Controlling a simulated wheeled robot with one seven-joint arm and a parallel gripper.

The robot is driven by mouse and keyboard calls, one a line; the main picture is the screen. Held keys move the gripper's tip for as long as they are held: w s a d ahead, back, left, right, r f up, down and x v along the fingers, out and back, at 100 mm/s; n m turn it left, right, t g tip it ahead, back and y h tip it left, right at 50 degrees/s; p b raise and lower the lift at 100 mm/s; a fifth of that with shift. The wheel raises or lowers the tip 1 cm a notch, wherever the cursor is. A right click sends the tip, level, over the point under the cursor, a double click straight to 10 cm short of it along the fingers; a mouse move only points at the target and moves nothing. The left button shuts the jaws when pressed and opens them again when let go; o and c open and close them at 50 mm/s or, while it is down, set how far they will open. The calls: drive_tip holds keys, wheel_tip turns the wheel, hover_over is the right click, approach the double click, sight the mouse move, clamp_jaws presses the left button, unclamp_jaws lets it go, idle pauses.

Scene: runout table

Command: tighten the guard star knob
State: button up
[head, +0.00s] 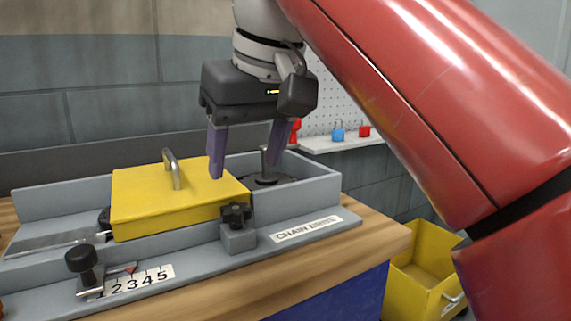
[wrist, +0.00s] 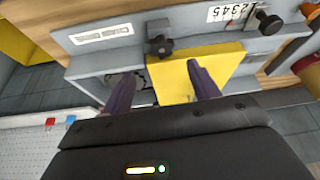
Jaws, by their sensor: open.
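The black star knob (head: 236,213) sits on a grey block at the front of the chain drive housing, close to the right front corner of the yellow guard (head: 170,200). In the wrist view the star knob (wrist: 158,46) shows beyond my fingertips, near the yellow guard (wrist: 180,78). My gripper (head: 246,172) is open and empty, with its purple fingers pointing down above and behind the knob, over the right end of the guard. In the wrist view my gripper (wrist: 160,75) has its fingers apart, with nothing between them touching. Whether the knob is tight cannot be told.
A metal handle (head: 172,170) stands on the guard, and an upright post (head: 265,160) stands behind my fingers. A black knob (head: 82,262) is by the numbered scale (head: 138,281). A yellow bin (head: 425,270) stands at right; padlocks (head: 338,132) sit on the shelf.

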sight(235, 209)
drive_tip(key=b+x, duration=0.1)
drive_tip(key=x, duration=0.2)
drive_tip(key=b+x, duration=0.1)
drive_tip(key=x, duration=0.3)
drive_tip(key=shift+s+a+f+b, duration=0.1)
drive_tip(key=shift+a+f+b, duration=0.05)
drive_tip(key=shift+f+b, duration=0.25)
drive_tip(key=c, duration=1)
drive_tip(key=shift+o, duration=0.2)
drive_tip(key=m+p, duration=0.1)
drive_tip(key=m+h+p, duration=0.1)
drive_tip(key=m, duration=0.1)
drive_tip(key=shift+a+r, duration=0.1)
drive_tip(key=shift+r, duration=0.15)
drive_tip(key=shift+a+f+m+t+h+p, duration=0.15)
drive_tip(key=shift+m+t+h+p, duration=0.25)
drive_tip(key=shift+m, duration=0.5)
